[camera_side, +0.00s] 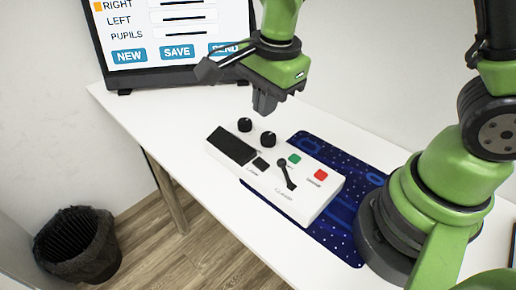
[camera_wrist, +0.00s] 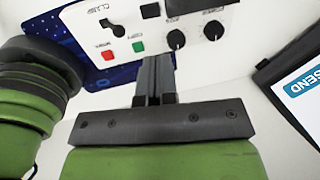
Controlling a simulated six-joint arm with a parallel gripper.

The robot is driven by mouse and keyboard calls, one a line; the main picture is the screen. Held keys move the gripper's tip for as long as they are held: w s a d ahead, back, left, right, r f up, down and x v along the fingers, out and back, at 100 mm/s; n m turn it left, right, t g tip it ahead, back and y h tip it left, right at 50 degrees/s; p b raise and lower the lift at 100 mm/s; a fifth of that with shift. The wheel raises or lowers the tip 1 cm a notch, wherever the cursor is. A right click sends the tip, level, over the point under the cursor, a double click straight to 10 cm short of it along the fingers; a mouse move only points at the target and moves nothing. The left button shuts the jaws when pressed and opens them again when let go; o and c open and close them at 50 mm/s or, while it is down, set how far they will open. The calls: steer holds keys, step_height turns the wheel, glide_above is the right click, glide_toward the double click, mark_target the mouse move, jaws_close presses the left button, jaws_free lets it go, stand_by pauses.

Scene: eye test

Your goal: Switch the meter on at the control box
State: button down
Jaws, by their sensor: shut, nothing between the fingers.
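The control box (camera_side: 312,203) is white and lies flat on the table, partly over a dark blue mat. Its top has a blank black display (camera_side: 231,146), two black knobs (camera_side: 268,139), a small black square (camera_side: 261,163), a black lever switch (camera_side: 286,176), a green button (camera_side: 295,159) and a red button (camera_side: 320,174). My gripper (camera_side: 265,106) is shut and empty, above the back edge of the box near the knobs, apart from it. In the wrist view my gripper (camera_wrist: 155,72) points toward the box, with the lever (camera_wrist: 113,27) and red button (camera_wrist: 108,55) left of the fingers.
The blue mat (camera_side: 340,228) lies under and right of the box. A monitor (camera_side: 112,66) with NEW, SAVE and SEND buttons stands at the back left; its edge shows in the wrist view. The table (camera_side: 175,120) is clear left of the box. A black bin (camera_side: 77,245) stands on the floor.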

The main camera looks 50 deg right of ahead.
mark_target(262, 161)
steer(key=f, duration=0.4)
steer(key=w+f, duration=0.1)
steer(key=f, duration=0.7)
steer(key=shift+w, duration=0.4)
steer(key=shift+f, duration=0.1)
steer(key=shift+w+d+f+g, duration=0.1)
steer(key=shift+w+g, duration=0.05)
steer(key=shift+g, duration=0.15)
steer(key=shift+s, duration=0.2)
steer(key=shift+s+r, duration=0.25)
steer(key=shift+s, duration=0.35)
step_height(262, 161, up, 14)
steer(key=w, duration=0.2)
steer(key=shift+w, duration=0.15)
